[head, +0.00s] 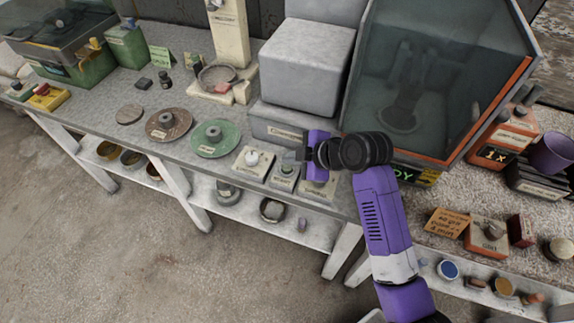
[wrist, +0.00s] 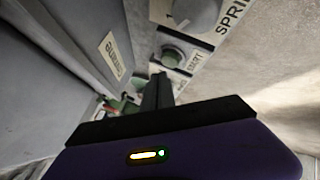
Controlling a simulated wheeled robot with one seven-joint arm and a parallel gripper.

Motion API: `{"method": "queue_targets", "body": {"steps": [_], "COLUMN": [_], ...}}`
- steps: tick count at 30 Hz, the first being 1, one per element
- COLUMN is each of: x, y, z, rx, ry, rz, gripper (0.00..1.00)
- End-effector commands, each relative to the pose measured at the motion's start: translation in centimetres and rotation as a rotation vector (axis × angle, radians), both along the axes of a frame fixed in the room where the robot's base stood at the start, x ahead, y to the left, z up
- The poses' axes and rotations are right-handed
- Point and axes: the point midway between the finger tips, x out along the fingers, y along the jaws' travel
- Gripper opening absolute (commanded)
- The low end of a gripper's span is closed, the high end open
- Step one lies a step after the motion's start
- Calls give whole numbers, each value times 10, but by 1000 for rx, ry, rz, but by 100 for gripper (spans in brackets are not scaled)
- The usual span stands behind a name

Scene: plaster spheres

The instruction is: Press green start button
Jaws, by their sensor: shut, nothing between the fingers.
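The green start button (wrist: 172,57) sits on a small pale box with a dark panel and a label reading START, in the upper middle of the wrist view. In the head view the start button (head: 286,169) is on the middle one of three small boxes at the bench's front edge. My gripper (head: 291,156) is right by this box, partly covering its back. In the wrist view my gripper's dark fingers (wrist: 157,78) are together and empty, with their tips just below the button in the picture. I cannot tell whether they touch the box.
A box with a pale knob (head: 252,157) stands left of the start box. Another box (head: 318,188) is partly under my gripper. A grey machine (head: 308,62) and a glass-fronted cabinet (head: 440,80) rise behind. Green (head: 216,138) and brown (head: 168,125) discs lie left.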

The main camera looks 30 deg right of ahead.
Motion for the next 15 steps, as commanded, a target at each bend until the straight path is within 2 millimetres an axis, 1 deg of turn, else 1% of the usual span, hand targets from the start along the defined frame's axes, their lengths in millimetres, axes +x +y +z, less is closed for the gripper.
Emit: {"method": "queue_targets", "body": {"steps": [15], "x": [0], "y": [0], "z": [-9], "rx": [0], "ry": [0], "rz": [0], "gripper": [0]}}
